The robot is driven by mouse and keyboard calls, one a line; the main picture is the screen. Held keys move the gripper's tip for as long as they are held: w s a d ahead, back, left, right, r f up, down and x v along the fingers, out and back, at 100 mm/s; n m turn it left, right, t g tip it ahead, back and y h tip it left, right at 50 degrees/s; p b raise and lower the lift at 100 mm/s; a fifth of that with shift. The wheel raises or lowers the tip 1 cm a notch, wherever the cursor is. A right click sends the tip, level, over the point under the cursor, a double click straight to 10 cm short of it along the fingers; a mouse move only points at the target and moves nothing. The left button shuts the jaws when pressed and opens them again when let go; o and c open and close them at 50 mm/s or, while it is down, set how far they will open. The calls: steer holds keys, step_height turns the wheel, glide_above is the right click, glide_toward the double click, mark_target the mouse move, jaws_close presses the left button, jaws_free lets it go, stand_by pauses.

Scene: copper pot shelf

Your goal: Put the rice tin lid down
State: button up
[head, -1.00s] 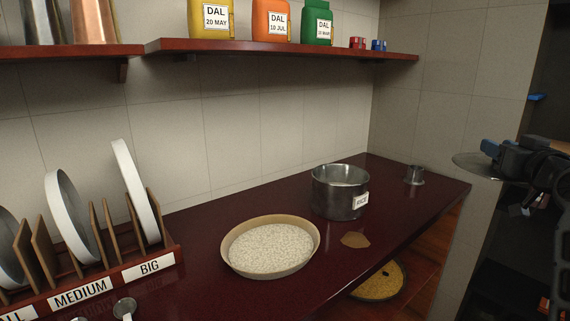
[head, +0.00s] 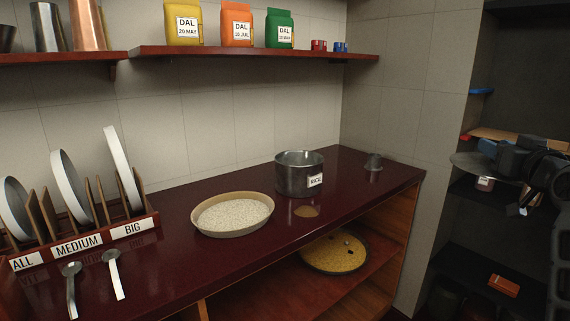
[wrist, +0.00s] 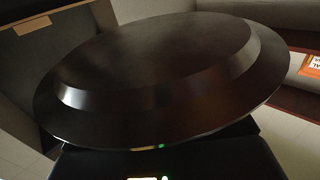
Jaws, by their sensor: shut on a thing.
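My gripper (head: 498,152) is at the right of the head view, shut on the rice tin lid (head: 470,163), a thin round metal disc seen nearly edge-on. In the wrist view the lid (wrist: 150,85) fills most of the picture as a dark, shiny disc with a raised middle. The fingertips are hidden. The lid is in the air, to the right of the counter and apart from it. The open steel tin labelled RICE (head: 298,174) stands upright on the dark red counter (head: 350,205).
A shallow bowl of rice (head: 232,215), a small brown patch (head: 306,211) and a small metal cup (head: 373,162) are on the counter. A tray of yellow grain (head: 335,255) sits below. Dark shelves are at right.

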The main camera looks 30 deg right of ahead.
steer(key=w+a+f+n+t+y, duration=0.1)
steer(key=w+a+f+n+y, duration=0.15)
steer(key=w+a+f, duration=0.75)
steer(key=w+a+f+n+t+y, duration=0.1)
steer(key=w+a+f+t+y, duration=0.15)
steer(key=w+a+f, duration=0.8)
steer(key=s+a+f+n+y, duration=0.1)
steer(key=s+a+f+y, duration=0.1)
steer(key=s+a+f, duration=0.2)
steer(key=s+a+f+n+y+p, duration=0.1)
steer(key=s+a+f, duration=0.4)
steer(key=a+f, duration=0.6)
steer(key=s+a+f+n+y, duration=0.2)
steer(key=s+a+f, duration=0.3)
steer(key=a+f, duration=0.3)
steer(key=a, duration=0.2)
steer(key=shift+a+y+p, duration=0.3)
steer(key=shift+y+p, duration=0.05)
steer(key=shift+y, duration=0.05)
steer(key=shift+w, duration=0.1)
